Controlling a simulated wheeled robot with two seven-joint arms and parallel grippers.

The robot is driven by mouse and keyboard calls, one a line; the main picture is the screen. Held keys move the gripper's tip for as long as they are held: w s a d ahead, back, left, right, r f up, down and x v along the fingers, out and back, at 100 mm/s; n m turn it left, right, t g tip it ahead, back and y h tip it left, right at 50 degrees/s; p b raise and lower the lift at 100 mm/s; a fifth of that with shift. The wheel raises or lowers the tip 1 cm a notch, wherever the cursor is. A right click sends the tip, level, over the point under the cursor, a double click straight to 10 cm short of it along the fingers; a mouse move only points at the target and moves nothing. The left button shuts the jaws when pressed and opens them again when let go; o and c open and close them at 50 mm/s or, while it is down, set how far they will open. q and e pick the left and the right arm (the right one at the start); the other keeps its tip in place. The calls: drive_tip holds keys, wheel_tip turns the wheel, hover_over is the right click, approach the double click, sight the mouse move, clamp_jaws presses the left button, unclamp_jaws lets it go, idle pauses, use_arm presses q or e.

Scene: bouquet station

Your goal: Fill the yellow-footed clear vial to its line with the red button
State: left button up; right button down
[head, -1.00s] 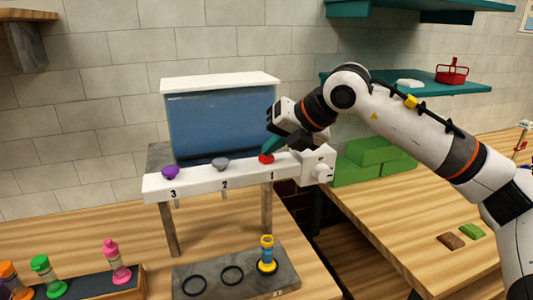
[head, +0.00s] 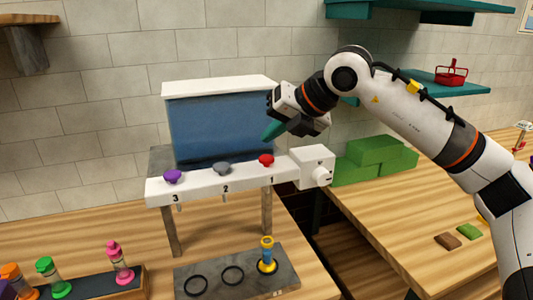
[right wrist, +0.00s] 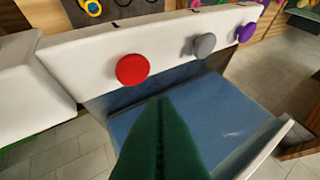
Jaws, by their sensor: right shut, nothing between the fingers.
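The yellow-footed vial (head: 267,255) stands upright in the right-hand ring on the dark base plate, below the spot marked 1. Its middle looks blue; its line is too small to make out. The red button (head: 266,160) is on the white dispenser bar above the vial; it also shows in the right wrist view (right wrist: 132,69). My right gripper (head: 270,133) is shut and empty, with its green fingertips above the red button and apart from it. The fingers also show in the right wrist view (right wrist: 158,110). My left gripper is not in view.
The bar also carries a grey button (head: 222,168) and a purple button (head: 173,176). A blue tank (head: 220,125) stands behind it. Two empty rings lie left of the vial. A rack (head: 100,285) with several capped vials is at the lower left; green blocks (head: 375,152) stand right.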

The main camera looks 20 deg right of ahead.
sight(269, 160)
drive_tip(key=shift+r+p, duration=0.7)
drive_tip(key=shift+r, duration=0.85)
idle(2.2)
drive_tip(key=n, duration=0.2)
drive_tip(key=n+p, duration=0.1)
drive_tip(key=shift+a+r+n, duration=0.25)
drive_tip(key=shift+n, duration=0.15)
drive_tip(key=r+n+p, duration=0.1)
drive_tip(key=n+p, duration=0.1)
drive_tip(key=n, duration=0.8)
drive_tip(key=r+n+p, duration=0.1)
drive_tip(key=n+p, duration=0.2)
drive_tip(key=n, duration=0.8)
drive_tip(key=r+n+p, duration=0.1)
drive_tip(key=n+p, duration=0.1)
drive_tip(key=n, duration=0.9)
drive_tip(key=shift+d+p, duration=0.25)
drive_tip(key=shift+p, duration=0.1)
